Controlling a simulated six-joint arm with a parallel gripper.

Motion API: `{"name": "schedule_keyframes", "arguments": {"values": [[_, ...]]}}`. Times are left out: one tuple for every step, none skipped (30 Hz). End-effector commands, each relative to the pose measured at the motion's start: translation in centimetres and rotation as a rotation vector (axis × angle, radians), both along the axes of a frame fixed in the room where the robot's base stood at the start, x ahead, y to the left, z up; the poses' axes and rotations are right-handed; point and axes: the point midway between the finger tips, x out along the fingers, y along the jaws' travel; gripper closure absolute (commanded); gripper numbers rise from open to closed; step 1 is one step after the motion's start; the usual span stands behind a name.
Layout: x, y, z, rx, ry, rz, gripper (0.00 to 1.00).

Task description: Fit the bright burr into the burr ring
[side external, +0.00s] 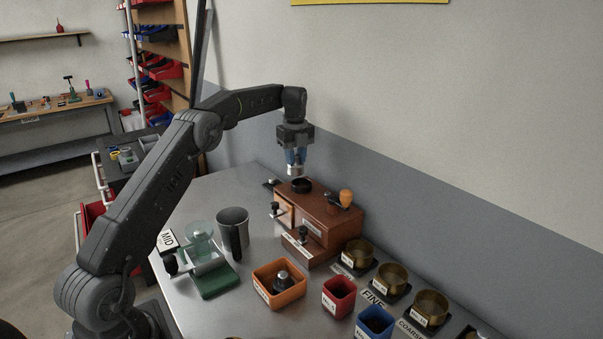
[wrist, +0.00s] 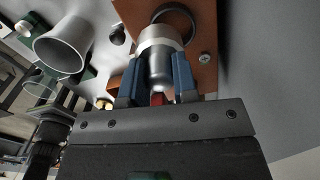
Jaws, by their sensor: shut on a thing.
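My gripper (side external: 294,160) has its blue fingers shut on the bright burr (side external: 295,170), a silvery cylindrical piece. In the wrist view the burr (wrist: 160,55) sits between the two blue fingers (wrist: 158,78), with a paler band at its far end. The burr ring (side external: 301,185) is a dark ring on top of the brown wooden box (side external: 325,218). It also shows in the wrist view (wrist: 188,17), just beyond the burr and partly hidden by it. In the side view the burr hangs above the ring, slightly to its left, with a small gap visible.
An orange bin (side external: 262,291) with a dark part, a red bin (side external: 338,304), a blue bin (side external: 374,325) and brass cups (side external: 392,276) stand in front. A grey metal cup (side external: 233,218) and green scale (side external: 215,281) stand left.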

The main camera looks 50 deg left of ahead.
Motion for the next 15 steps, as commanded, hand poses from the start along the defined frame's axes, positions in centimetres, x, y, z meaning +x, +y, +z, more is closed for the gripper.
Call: {"name": "schedule_keyframes", "arguments": {"values": [[0.7,-0.4,-0.4,0.001,-0.002,-0.001,1.00],[0.9,-0.6,-0.5,0.001,-0.003,-0.001,1.00],[1.1,-0.8,-0.7,0.001,-0.003,-0.001,1.00],[1.3,-0.9,-0.8,0.001,-0.003,0.000,1.00],[1.4,-1.0,-0.9,0.001,-0.003,0.000,1.00],[1.4,-1.1,-1.1,0.001,-0.002,0.000,1.00],[1.5,-1.1,-1.3,0.001,-0.002,0.001,1.00],[1.5,-1.1,-1.7,0.000,-0.001,0.001,1.00],[1.4,-1.1,-2.3,0.000,0.000,0.001,1.00],[1.4,-1.1,-2.7,-0.001,0.000,0.001,1.00],[1.4,-1.1,-3.2,-0.001,0.001,0.001,1.00],[1.4,-1.1,-3.8,0.000,0.000,0.001,1.00],[1.4,-1.1,-4.1,0.000,0.000,0.001,1.00],[1.4,-1.1,-4.4,0.000,-0.001,0.001,1.00],[1.4,-1.0,-4.7,0.001,-0.002,0.001,1.00]]}}
